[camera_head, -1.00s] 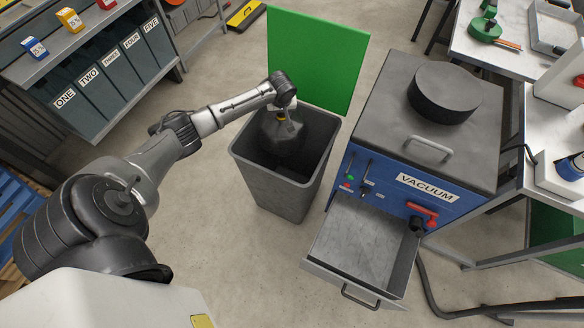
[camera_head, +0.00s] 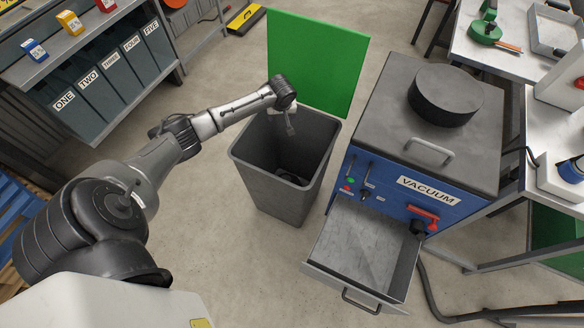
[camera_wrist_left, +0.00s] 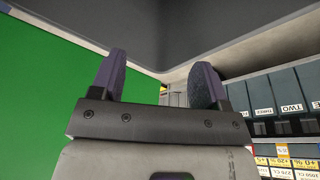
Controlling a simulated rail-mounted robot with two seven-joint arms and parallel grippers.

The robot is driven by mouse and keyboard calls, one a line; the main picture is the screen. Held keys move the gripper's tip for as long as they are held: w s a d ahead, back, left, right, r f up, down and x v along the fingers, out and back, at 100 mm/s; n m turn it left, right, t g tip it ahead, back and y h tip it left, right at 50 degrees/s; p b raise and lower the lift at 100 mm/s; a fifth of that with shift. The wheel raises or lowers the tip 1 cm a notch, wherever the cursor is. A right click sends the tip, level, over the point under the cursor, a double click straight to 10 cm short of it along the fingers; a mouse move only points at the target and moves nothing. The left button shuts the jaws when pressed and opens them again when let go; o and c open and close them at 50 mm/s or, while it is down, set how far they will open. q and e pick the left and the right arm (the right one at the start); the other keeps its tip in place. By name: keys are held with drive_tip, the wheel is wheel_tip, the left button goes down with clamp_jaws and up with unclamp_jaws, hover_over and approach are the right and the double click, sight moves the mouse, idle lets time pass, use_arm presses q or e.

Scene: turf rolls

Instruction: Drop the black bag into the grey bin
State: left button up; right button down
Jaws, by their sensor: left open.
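The grey bin (camera_head: 275,190) stands on the floor with its top open and its green lid (camera_head: 325,55) raised at the back. My left gripper (camera_head: 291,130) is over the bin's opening, pointing down, with nothing hanging from it. In the left wrist view its two fingers (camera_wrist_left: 158,80) are apart with nothing between them. A dark shape low inside the bin, seen in the head view, looks like the black bag (camera_head: 291,178); most of it is hidden by the bin's front wall. My right gripper is not in view.
The blue vacuum machine (camera_head: 385,185) stands close to the bin's right, its drawer (camera_head: 360,250) pulled out. Numbered grey bins (camera_head: 105,75) sit under a shelf at upper left. A bench (camera_head: 540,75) stands at right. Floor left of the bin is clear.

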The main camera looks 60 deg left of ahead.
use_arm(q)
drive_tip(key=p+v, duration=0.4)
drive_tip(key=v, duration=1)
drive_tip(key=shift+p, duration=0.4)
